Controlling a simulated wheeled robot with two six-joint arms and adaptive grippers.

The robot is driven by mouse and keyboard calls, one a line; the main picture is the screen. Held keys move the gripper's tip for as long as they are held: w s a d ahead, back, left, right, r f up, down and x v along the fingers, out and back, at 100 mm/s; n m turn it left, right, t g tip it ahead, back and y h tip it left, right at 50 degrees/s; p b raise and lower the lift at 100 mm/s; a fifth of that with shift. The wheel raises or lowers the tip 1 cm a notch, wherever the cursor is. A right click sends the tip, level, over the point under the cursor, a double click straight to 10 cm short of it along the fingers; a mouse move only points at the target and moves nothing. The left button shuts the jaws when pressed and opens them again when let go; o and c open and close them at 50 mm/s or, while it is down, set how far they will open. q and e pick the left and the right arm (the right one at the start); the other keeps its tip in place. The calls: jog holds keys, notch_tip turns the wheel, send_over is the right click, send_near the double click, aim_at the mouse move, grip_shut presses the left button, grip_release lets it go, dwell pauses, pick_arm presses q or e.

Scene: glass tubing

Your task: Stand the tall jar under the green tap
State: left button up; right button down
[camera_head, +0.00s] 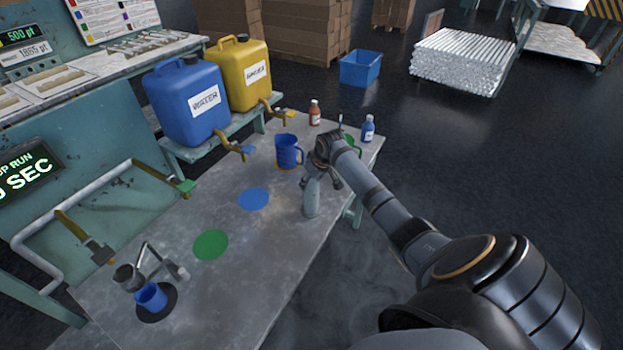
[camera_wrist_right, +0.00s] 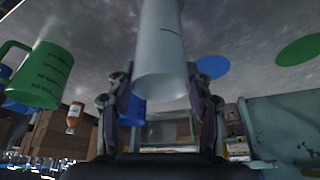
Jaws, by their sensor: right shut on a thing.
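The tall jar (camera_head: 312,198) is a pale, translucent cylinder near the table's right edge. My right gripper (camera_head: 322,175) is shut on its upper part; the jar (camera_wrist_right: 162,60) also stands between the fingers (camera_wrist_right: 162,100) in the right wrist view. The jar looks about upright; I cannot tell whether its base touches the table. The green tap (camera_head: 183,186) is on the pipework at the left, apart from the jar. A green disc (camera_head: 210,245) marks the tabletop near this tap. My left gripper is not in view.
A blue mug (camera_head: 287,152) stands behind the jar, and a green mug (camera_head: 352,145) is partly hidden by my gripper. A blue disc (camera_head: 254,199) lies between jar and green disc. A blue cup (camera_head: 150,297) is at the front left. The table's middle is clear.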

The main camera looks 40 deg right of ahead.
jog(key=shift+f, duration=0.1)
jog(key=c, duration=0.6)
grip_release()
jog(key=shift+o, duration=0.2)
